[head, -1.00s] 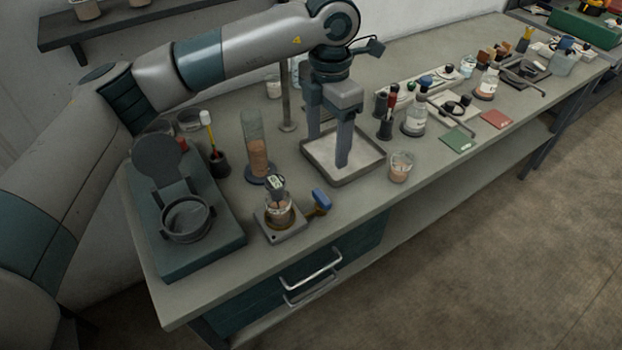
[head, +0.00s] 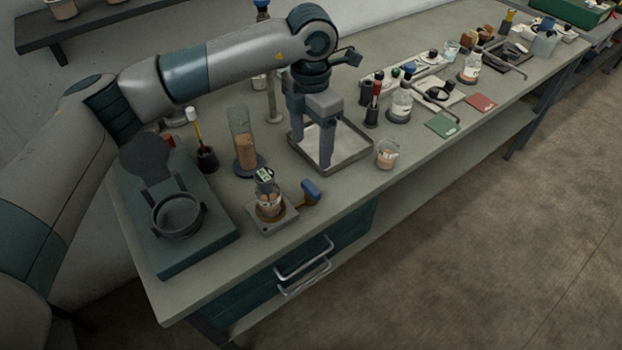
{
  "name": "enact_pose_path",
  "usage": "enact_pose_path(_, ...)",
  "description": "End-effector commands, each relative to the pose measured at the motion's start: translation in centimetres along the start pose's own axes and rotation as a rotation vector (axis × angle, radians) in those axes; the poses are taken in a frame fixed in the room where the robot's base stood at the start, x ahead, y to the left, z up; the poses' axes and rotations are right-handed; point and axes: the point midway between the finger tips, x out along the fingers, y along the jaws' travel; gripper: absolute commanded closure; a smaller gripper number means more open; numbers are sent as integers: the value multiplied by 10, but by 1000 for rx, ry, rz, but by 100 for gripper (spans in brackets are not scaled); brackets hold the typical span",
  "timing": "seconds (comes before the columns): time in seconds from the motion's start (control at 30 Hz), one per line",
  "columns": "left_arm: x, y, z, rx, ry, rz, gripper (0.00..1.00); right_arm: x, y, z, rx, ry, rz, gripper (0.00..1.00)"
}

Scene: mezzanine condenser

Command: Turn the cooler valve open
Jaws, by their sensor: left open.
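A blue handle on a brass-coloured stem (head: 310,190) sits at the bench's front edge, beside the small grey hotplate (head: 287,220). It may be the cooler valve, but I cannot tell for sure. My left gripper (head: 312,150) points down with its two fingers apart and empty. It is over the shallow metal tray (head: 352,161), behind and above the blue handle and apart from it. Whether the fingertips touch the tray is unclear. My right gripper is not in view.
A beaker (head: 387,154) stands right of the tray. A tall cylinder (head: 242,140) and a dark holder with a yellow stick (head: 207,158) stand left. A teal device with a round cup (head: 178,213) fills the near left corner. Bottles and coloured cards lie further right.

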Motion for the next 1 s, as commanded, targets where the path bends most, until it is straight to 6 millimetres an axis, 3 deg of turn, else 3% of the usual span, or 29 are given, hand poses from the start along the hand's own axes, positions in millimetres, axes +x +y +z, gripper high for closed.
enact_pose_path(0.6,106,-1,-1,1,2,-1,34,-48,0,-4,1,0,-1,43)
enact_pose_path(0.8,128,0,0,0,1,0,34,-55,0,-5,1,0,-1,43)
enact_pose_path(1.0,134,0,0,1,-1,0,34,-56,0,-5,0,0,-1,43)
